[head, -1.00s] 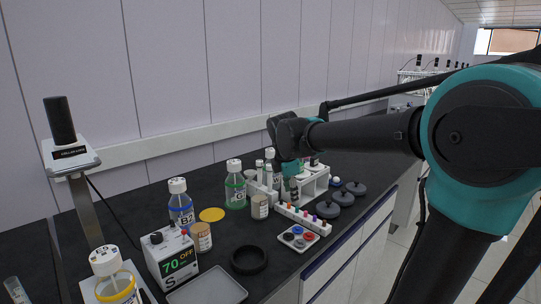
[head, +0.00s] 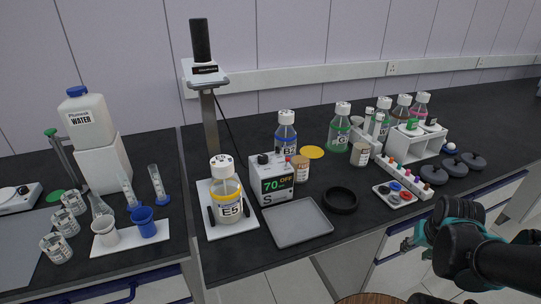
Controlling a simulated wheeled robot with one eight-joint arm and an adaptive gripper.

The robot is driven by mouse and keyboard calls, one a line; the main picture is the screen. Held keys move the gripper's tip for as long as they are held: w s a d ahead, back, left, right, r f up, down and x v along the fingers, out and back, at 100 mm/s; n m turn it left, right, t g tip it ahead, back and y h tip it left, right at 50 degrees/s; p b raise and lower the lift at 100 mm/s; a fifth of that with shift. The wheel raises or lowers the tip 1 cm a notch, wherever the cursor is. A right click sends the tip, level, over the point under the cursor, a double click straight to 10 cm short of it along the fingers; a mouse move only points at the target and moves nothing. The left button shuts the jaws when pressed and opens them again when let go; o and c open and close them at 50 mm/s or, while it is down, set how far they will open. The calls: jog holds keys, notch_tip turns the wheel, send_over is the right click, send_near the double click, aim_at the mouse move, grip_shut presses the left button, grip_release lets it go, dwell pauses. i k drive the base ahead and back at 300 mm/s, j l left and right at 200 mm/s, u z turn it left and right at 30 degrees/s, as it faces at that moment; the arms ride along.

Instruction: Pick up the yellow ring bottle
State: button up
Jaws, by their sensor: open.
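The yellow ring bottle (head: 227,192) is a clear bottle with a white cap, a yellow ring and a label reading E5. It stands upright on a white plate (head: 240,232) with dark holders at its sides, in front of a post-mounted device. My gripper (head: 408,243) is at the lower right, beyond the bench's front edge, open and empty. It is well apart from the bottle, and my wrist hides part of it.
A heater box reading 70 (head: 271,180) stands close right of the bottle, with a grey tray (head: 297,224) before it. A post (head: 208,120) rises behind. A white tray with blue and white cups (head: 130,240) is left. A black ring (head: 340,200) lies right.

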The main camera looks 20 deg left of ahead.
aim_at(225, 194)
jog(key=k+u, duration=0.2)
jog(key=u, duration=0.3)
jog(key=k+u, duration=0.25)
jog(key=u, duration=0.2)
jog(key=k+u, duration=0.2)
jog(key=u, duration=0.3)
